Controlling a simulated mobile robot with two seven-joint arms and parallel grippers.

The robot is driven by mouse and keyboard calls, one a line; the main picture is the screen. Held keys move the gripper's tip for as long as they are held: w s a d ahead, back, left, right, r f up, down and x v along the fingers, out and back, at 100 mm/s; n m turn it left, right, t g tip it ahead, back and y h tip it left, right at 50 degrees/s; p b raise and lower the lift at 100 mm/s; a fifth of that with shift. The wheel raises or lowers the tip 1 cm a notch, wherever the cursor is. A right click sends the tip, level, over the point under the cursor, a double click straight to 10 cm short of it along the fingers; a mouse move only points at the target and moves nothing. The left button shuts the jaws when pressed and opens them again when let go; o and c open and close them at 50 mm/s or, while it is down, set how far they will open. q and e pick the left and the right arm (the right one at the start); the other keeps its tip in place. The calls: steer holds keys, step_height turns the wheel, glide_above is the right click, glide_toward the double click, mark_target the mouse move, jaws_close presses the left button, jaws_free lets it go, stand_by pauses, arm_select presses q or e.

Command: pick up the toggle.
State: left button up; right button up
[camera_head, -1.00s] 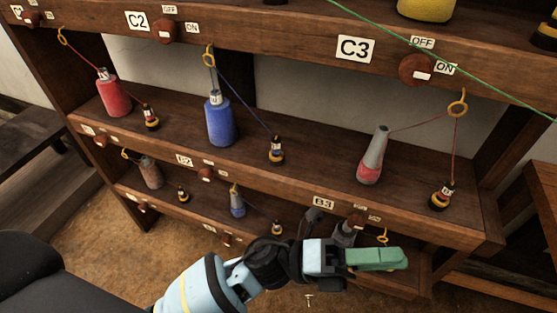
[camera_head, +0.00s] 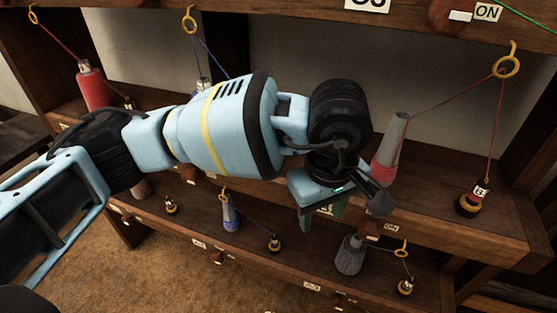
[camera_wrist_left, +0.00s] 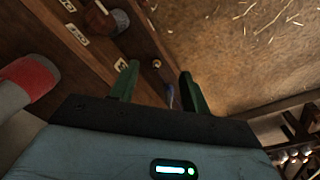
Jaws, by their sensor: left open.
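I cannot make out a loose toggle for certain in either view now. My left gripper (camera_head: 322,216) is open and empty, its two green fingers pointing down in front of the middle shelf's edge. In the left wrist view its fingers (camera_wrist_left: 159,72) stand apart, with the lower shelf edge and the floor beyond them. A small blue thing shows partly between them, near the right finger. My left arm hides part of the middle shelf and its spools. My right gripper is in neither view.
The wooden rack's middle shelf (camera_head: 440,205) holds a red-and-grey cone (camera_head: 390,148) close to my gripper and a small banded weight (camera_head: 472,200). Threads run through a brass ring (camera_head: 506,67). A grey cone (camera_head: 350,256) stands below. The floor (camera_head: 190,262) in front is clear.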

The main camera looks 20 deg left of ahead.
arm_select(q)
steer(key=w+a+r+t+y, duration=0.1)
steer(key=w+a, duration=0.2)
steer(key=w+a+r+y+b, duration=0.1)
steer(key=w+a+r, duration=0.1)
steer(key=w+a, duration=0.1)
steer(key=w+a+r+t+y, duration=0.1)
steer(key=w+a, duration=0.2)
steer(key=a, duration=0.1)
steer(key=shift+w+r+t, duration=0.2)
steer(key=shift+w+t, duration=0.1)
steer(key=shift+w, duration=0.05)
steer(key=shift+w+a+b, duration=0.45)
steer(key=shift+w+a, duration=1.15)
steer(key=shift+w+a+f, duration=0.2)
steer(key=shift+w+f, duration=0.05)
steer(key=shift+w+a+f, duration=0.1)
steer(key=shift+f, duration=0.25)
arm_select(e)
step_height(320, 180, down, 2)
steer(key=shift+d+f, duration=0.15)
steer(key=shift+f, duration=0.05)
arm_select(q)
jaws_close()
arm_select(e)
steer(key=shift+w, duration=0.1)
